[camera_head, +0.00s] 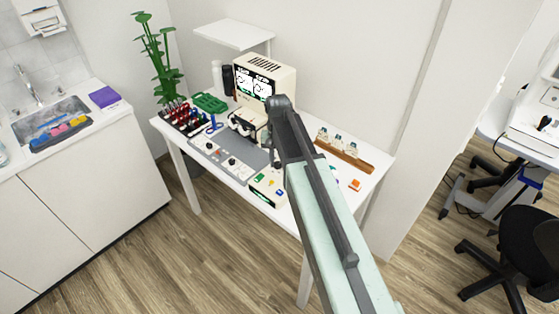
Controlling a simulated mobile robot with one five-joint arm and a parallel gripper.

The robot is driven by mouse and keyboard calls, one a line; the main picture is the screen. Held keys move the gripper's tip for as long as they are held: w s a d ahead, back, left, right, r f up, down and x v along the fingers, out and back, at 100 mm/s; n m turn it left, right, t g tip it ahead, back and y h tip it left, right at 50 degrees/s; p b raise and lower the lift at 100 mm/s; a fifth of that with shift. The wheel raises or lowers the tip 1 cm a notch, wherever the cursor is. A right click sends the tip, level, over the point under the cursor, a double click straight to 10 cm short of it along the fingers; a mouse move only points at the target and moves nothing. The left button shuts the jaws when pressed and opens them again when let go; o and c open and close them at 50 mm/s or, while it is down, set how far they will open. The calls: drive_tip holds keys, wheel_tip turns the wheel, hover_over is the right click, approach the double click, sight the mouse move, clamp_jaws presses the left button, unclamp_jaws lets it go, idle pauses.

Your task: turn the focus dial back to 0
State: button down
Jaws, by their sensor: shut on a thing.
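A grey control panel (220,156) lies along the front of the white table. It carries small dark knobs, one near the middle (232,161) and one further left (210,147). Their marks are too small to read, so I cannot tell which is the focus dial or where it points. A white and black viewer device (243,124) stands behind the panel, partly hidden by my arm. My arm reaches from the bottom right over the table, and its dark end covers the area right of the viewer. My gripper's jaws do not show; they are hidden behind the arm.
A cream box with a lit screen (265,82) stands at the back. A rack of red and dark items (181,118) and a green tray (209,102) are left. A small cream box (267,188) sits at the front edge. A wooden stand (343,153) is right.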

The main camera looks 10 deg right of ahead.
sight(278, 163)
drive_tip(key=n, duration=0.4)
drive_tip(key=shift+n, duration=1.8)
drive_tip(key=c, duration=1.2)
unclamp_jaws()
drive_tip(key=shift+o, duration=0.2)
wheel_tip(278, 163, up, 8)
drive_tip(key=p, duration=0.8)
drive_tip(key=shift+f, duration=0.1)
